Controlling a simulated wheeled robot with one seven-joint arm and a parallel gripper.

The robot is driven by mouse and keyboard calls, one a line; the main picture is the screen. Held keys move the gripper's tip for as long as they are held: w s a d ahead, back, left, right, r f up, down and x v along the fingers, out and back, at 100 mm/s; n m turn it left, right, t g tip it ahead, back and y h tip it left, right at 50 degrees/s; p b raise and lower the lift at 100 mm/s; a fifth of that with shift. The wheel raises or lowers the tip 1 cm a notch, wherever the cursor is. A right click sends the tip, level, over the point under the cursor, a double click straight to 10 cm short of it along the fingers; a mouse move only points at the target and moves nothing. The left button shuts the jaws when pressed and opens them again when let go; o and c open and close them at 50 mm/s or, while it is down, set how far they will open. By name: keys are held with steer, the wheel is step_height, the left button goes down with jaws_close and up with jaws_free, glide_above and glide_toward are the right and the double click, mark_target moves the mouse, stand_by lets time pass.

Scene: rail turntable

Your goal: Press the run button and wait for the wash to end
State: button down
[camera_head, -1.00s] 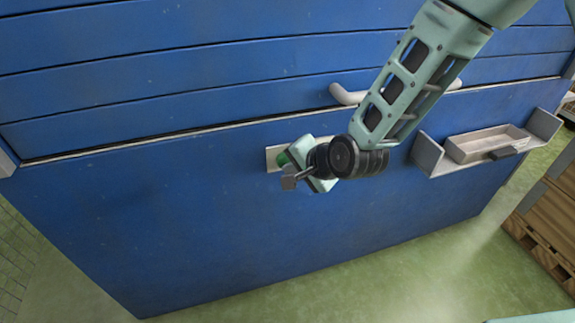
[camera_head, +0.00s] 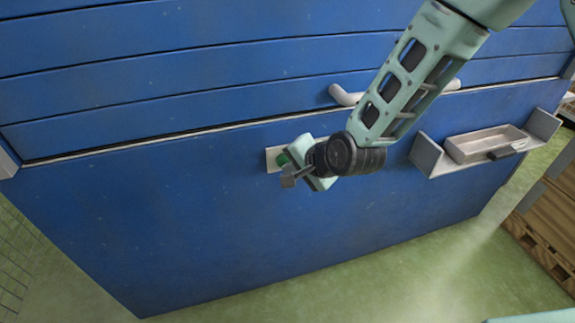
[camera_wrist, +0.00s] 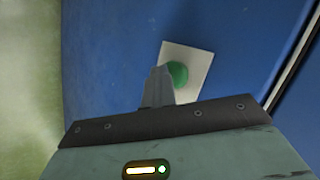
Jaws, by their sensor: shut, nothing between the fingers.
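The green run button (camera_wrist: 179,75) sits on a pale square plate (camera_wrist: 196,66) on the blue front of the washer (camera_head: 200,210). In the head view a bit of the green button (camera_head: 283,158) shows beside my gripper. My gripper (camera_head: 284,170) is shut and empty, right in front of the plate. In the wrist view its closed fingertips (camera_wrist: 158,75) overlap the left edge of the button. I cannot tell whether they touch it. The lower right part of the plate is hidden by my gripper in the head view.
A grey handle bar (camera_head: 345,95) sticks out above my gripper, partly behind my arm. A bracket shelf with a shallow tray (camera_head: 487,143) is fixed to the right. A wooden pallet stack (camera_head: 547,225) stands at far right. The green floor in front is clear.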

steer(key=shift+w+r, duration=0.4)
steer(key=shift+w, duration=0.25)
steer(key=s+d, duration=0.1)
steer(key=s, duration=0.5)
steer(key=shift+d+f, duration=0.15)
steer(key=shift+d, duration=0.05)
steer(key=shift+s, duration=0.15)
steer(key=s+d+r+n+g+h, duration=0.25)
steer(key=s+r+n, duration=0.2)
steer(key=s, duration=0.25)
steer(key=s+d+r+n+g+h, duration=0.1)
steer(key=s+d+r+n+g, duration=0.2)
steer(key=s+n, duration=0.4)
steer(key=s+d+r+n+g+h, duration=0.25)
steer(key=s+d+n, duration=0.2)
steer(key=s, duration=0.35)
step_height(320, 180, up, 21)
steer(key=p, duration=2)
steer(key=shift+d+r+m+t, duration=0.2)
steer(key=shift+d+m+t, duration=0.1)
steer(key=shift+d, duration=0.1)
steer(key=shift+s+a, duration=0.1)
stand_by(0.5)
